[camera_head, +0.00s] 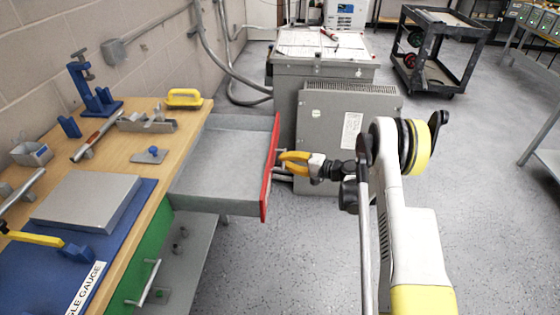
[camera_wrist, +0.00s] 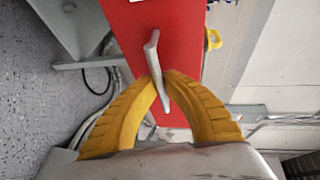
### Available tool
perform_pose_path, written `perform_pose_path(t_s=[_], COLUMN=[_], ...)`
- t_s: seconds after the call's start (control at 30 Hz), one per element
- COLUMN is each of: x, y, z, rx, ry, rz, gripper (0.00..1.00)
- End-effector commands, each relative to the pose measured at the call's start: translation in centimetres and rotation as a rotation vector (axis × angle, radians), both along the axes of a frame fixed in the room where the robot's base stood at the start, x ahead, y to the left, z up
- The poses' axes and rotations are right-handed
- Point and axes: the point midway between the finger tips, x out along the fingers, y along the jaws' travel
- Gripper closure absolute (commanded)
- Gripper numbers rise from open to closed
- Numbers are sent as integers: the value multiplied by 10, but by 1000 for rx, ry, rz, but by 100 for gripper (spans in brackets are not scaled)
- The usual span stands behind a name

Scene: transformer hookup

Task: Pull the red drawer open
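The red drawer front (camera_head: 270,170) stands well out from the workbench, with the grey, empty-looking drawer tray (camera_head: 215,160) showing behind it. In the wrist view the red front (camera_wrist: 150,28) fills the upper middle, with a grey bar handle (camera_wrist: 152,55) standing out from it. My gripper (camera_head: 283,160) has yellow fingers and is at the outer side of the red front. In the wrist view its fingertips (camera_wrist: 163,78) close together around the handle, one on each side. The fingers partly hide the handle.
The wooden bench top (camera_head: 190,120) carries tools, a blue mat and a grey plate (camera_head: 90,200). A green drawer (camera_head: 150,265) is below. A grey cabinet (camera_head: 340,130) stands close behind my gripper. The floor (camera_head: 310,260) to the front is clear.

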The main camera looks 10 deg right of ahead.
Motion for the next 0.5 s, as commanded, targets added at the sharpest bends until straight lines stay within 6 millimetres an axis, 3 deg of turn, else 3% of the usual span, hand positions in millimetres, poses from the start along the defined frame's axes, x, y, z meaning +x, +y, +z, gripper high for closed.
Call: perform_pose_path(t_s=[0.17, 0.27, 0.3, 0.5], x=[1, 1, 1, 1], y=[-1, -1, 0, 0], z=[1, 1, 0, 0], rx=[1, 1, 1, 1], ry=[-1, -1, -1, -1], rz=[-3, -2, -2, -1], gripper=[100, 70, 68, 68])
